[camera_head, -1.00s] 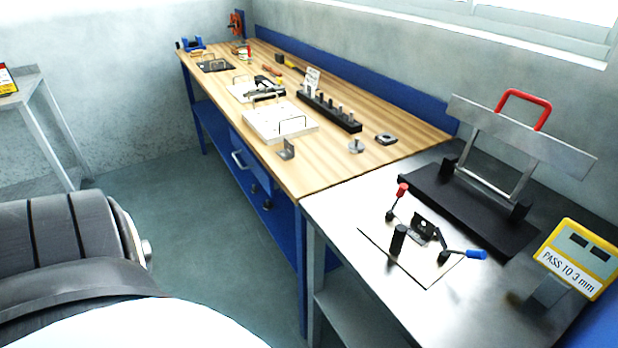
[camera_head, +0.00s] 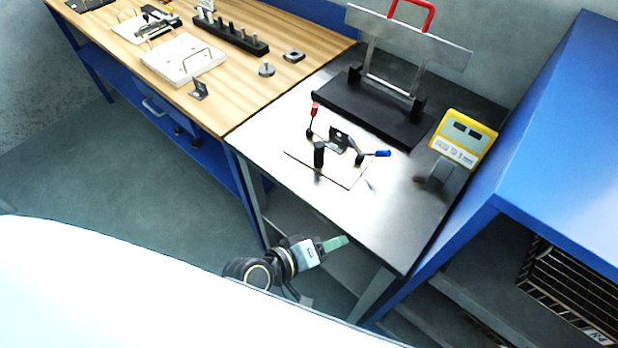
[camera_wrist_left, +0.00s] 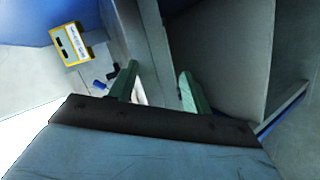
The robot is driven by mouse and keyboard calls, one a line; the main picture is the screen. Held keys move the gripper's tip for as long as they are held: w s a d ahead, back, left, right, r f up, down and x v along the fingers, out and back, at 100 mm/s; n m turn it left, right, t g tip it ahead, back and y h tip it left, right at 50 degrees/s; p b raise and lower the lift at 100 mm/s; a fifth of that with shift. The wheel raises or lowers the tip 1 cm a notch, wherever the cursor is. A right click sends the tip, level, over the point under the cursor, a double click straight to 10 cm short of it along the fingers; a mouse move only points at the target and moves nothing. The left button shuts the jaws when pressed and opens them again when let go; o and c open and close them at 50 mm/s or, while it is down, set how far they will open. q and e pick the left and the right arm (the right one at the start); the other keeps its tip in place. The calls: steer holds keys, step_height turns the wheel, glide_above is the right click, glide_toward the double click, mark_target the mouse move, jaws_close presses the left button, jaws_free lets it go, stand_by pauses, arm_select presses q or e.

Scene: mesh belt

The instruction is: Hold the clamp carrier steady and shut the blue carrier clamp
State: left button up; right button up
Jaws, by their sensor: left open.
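The clamp carrier (camera_head: 300,158) is a thin plate lying on the steel table, with a black post (camera_head: 319,154) and two handled clamps on it. The blue carrier clamp (camera_head: 376,154) has its handle sticking out to the right, low over the table. The red-handled clamp (camera_head: 314,112) stands up at the back left. My left gripper (camera_head: 340,243) is in front of the steel table's near edge, apart from the carrier. In the left wrist view its green fingers (camera_wrist_left: 158,92) are spread and empty, and the blue handle (camera_wrist_left: 99,85) shows beyond them. My right gripper does not show.
A yellow gauge sign (camera_head: 464,138) stands right of the carrier. A black base with a metal frame and red handle (camera_head: 375,112) stands behind it. A blue cabinet (camera_head: 560,150) rises at the right. The wooden bench (camera_head: 245,95) adjoins at the left.

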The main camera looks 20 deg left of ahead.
mark_target(318, 159)
arm_select(q)
steer(key=w+a+r+n+t+p, duration=0.15)
steer(key=r+n+t, duration=0.35)
steer(key=r, duration=0.6)
steer(key=w+r+n+t+p, duration=0.1)
steer(key=w+r+n+t, duration=0.2)
steer(key=r+n, duration=0.65)
steer(key=w+a+f+n+g+y, duration=0.1)
steer(key=a+f+n+g+y, duration=0.35)
steer(key=f+n+y, duration=0.9)
steer(key=w+n+h, duration=0.1)
steer(key=w, duration=0.3)
steer(key=w+a+f+n+h+b, duration=0.1)
steer(key=w, duration=0.3)
steer(key=w+a+n+h, duration=0.1)
steer(key=w, duration=0.2)
steer(key=shift+w+a+f+n+h, duration=0.2)
steer(key=shift+w+f+n+h, duration=0.1)
steer(key=shift+w+h, duration=0.1)
